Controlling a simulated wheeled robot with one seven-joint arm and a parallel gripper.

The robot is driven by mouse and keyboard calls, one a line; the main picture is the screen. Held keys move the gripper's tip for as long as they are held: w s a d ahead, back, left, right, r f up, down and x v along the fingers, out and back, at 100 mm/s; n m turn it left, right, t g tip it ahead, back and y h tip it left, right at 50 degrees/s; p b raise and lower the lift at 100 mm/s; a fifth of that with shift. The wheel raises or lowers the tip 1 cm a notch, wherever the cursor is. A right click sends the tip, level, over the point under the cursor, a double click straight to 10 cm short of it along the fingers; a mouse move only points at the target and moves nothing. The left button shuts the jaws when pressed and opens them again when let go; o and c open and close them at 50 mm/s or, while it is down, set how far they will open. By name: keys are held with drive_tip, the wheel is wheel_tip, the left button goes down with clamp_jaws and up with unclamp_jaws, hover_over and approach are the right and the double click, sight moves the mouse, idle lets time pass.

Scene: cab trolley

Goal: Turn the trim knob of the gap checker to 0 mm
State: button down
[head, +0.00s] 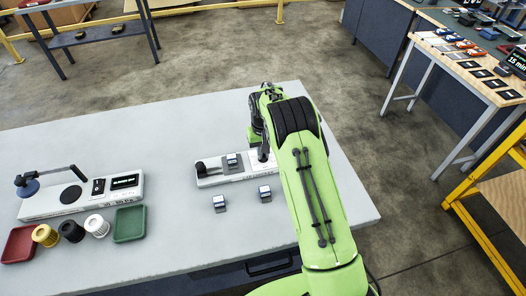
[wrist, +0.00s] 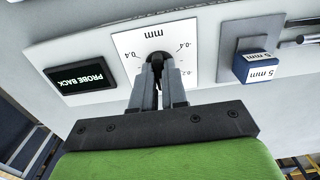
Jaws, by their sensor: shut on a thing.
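The gap checker (head: 210,181) is a long pale device on the grey table, partly hidden by my arm in the head view. In the wrist view, its white dial face (wrist: 125,47) reads "mm" with 0.4 marks on both sides and -0.2 at lower right. The black trim knob (wrist: 156,57) is at the dial's middle, and my gripper (wrist: 158,70) is shut on it. The fingers hide most of the knob, so I cannot tell where it points. A dark display (wrist: 80,78) reads "PROBE BACK". A blue and white block (wrist: 260,70) marked 5 mm sits on a grey pad.
Two small blocks (head: 220,203) (head: 265,193) lie in front of the checker. To the left stand another device (head: 70,200), a red tray (head: 19,244), a green tray (head: 130,223) and yellow, black and white cylinders. The table's right end (head: 340,185) is clear.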

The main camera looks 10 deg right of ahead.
drive_tip(key=c, duration=1.2)
unclamp_jaws()
drive_tip(key=shift+o, duration=0.2)
drive_tip(key=shift+r, duration=0.1)
wheel_tip(320, 180, up, 16)
drive_tip(key=p, duration=0.2)
drive_tip(key=shift+f, duration=0.2)
